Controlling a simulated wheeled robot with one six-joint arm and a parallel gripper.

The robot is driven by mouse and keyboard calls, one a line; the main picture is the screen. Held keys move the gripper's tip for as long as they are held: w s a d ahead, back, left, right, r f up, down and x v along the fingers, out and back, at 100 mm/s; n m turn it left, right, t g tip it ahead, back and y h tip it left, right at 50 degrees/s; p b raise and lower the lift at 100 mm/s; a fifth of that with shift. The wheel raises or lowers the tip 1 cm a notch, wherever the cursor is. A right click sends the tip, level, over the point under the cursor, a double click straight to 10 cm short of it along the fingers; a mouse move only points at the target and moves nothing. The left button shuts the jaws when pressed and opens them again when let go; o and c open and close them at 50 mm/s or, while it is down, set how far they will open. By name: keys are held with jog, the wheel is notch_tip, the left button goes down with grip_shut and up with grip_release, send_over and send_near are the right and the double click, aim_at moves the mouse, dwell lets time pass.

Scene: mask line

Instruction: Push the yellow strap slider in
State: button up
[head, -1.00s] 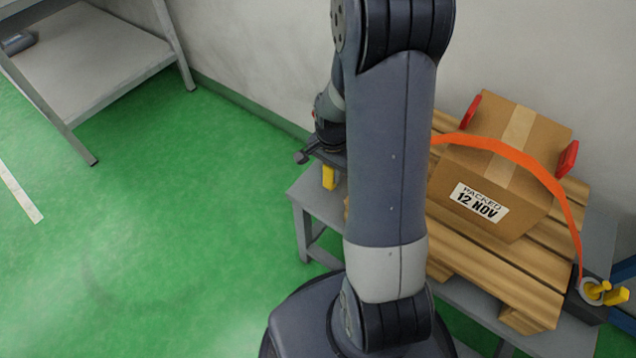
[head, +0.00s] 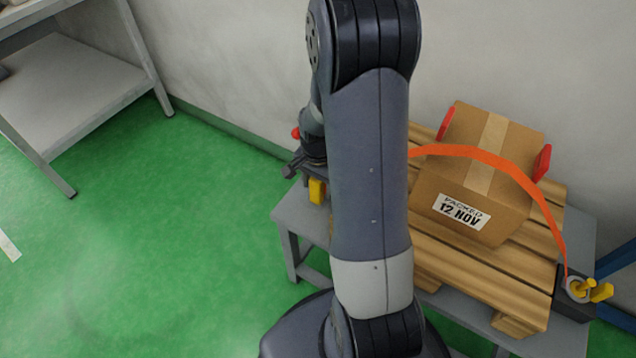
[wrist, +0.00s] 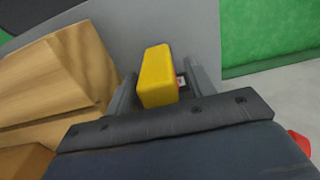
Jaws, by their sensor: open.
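A yellow block, which looks like the strap slider (wrist: 157,78), stands at the left end of the grey bench. It also shows just below my gripper in the head view (head: 317,191). In the wrist view my gripper (wrist: 163,88) is open, with one finger on each side of the yellow block. I cannot tell whether either finger touches it. In the head view my gripper (head: 303,166) is partly hidden by my arm. The orange strap (head: 485,154) arches over the box, and its left end is hidden behind my arm.
A cardboard box (head: 468,190) with red corner pieces sits on a wooden pallet (head: 490,283) on the grey bench (head: 292,212). A dark device with yellow parts (head: 577,290) stands at the strap's right end. A wall is behind; green floor at left is clear.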

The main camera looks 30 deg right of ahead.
notch_tip(320, 180, up, 11)
jog(key=p, duration=0.2)
jog(key=shift+f+p, duration=0.15)
jog(key=shift+p, duration=0.2)
notch_tip(320, 180, down, 11)
jog(key=b, duration=0.3)
jog(key=shift+s+a, duration=0.15)
jog(key=shift+a, duration=0.15)
jog(key=shift+s+a, duration=0.4)
jog(key=shift+a, duration=0.3)
